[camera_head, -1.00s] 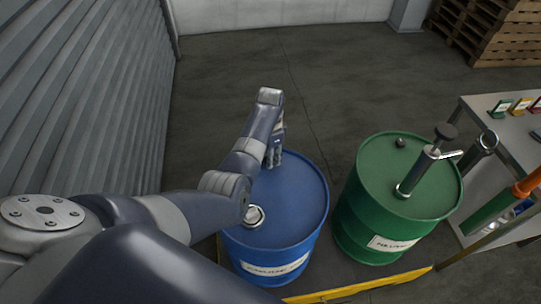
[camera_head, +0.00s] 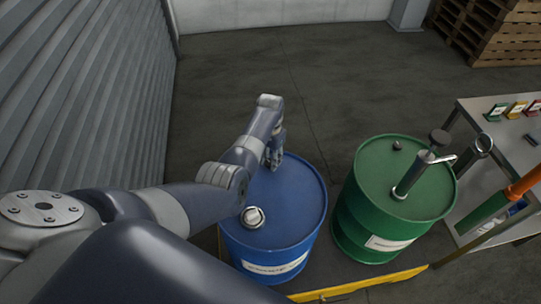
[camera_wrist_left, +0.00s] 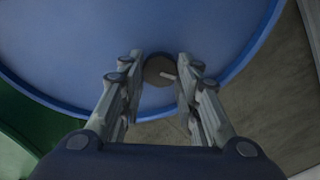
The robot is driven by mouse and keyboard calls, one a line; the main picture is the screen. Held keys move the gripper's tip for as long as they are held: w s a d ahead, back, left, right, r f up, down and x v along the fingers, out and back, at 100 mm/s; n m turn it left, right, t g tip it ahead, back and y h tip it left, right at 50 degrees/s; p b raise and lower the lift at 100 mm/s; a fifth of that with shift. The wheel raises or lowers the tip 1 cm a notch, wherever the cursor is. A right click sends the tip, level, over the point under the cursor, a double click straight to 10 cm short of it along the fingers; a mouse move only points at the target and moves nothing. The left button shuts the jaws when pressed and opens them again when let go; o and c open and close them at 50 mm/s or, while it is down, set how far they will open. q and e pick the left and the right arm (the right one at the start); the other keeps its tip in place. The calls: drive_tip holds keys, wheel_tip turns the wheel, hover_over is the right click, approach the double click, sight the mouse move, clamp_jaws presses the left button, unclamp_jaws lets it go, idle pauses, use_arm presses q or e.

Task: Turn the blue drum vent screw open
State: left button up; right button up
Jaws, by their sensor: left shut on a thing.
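The blue drum (camera_head: 290,205) stands upright in the head view, with a label on its front and a silver bung fitting (camera_head: 253,217) on the near left of its lid. My left gripper (camera_head: 273,160) reaches down at the lid's far edge. In the left wrist view the vent screw (camera_wrist_left: 158,70), a dark round cap with a small light bar, sits near the drum rim. My left gripper (camera_wrist_left: 159,82) is around it, one finger on each side, shut on it. The head view hides the vent screw behind the gripper. My right gripper does not show.
A green drum (camera_head: 398,190) with a metal pump stands to the right. A yellow edge (camera_head: 355,287) runs in front of the drums. A metal table (camera_head: 510,150) is at the right, pallets (camera_head: 495,30) at the back right. A corrugated wall (camera_head: 80,90) is on the left.

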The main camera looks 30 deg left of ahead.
sight(269, 162)
use_arm(q)
drive_tip(key=n+p, duration=0.1)
drive_tip(key=n, duration=0.4)
drive_tip(key=shift+a+n+p, duration=0.1)
drive_tip(key=shift+n+p, duration=0.2)
drive_tip(key=n, duration=0.4)
drive_tip(key=shift+p, duration=0.3)
drive_tip(key=shift+s+n, duration=0.1)
drive_tip(key=shift+n, duration=1)
drive_tip(key=o, duration=1.1)
drive_tip(key=shift+a, duration=0.1)
drive_tip(key=shift+r, duration=0.1)
wheel_tip(269, 162, up, 12)
drive_tip(key=shift+f, duration=0.1)
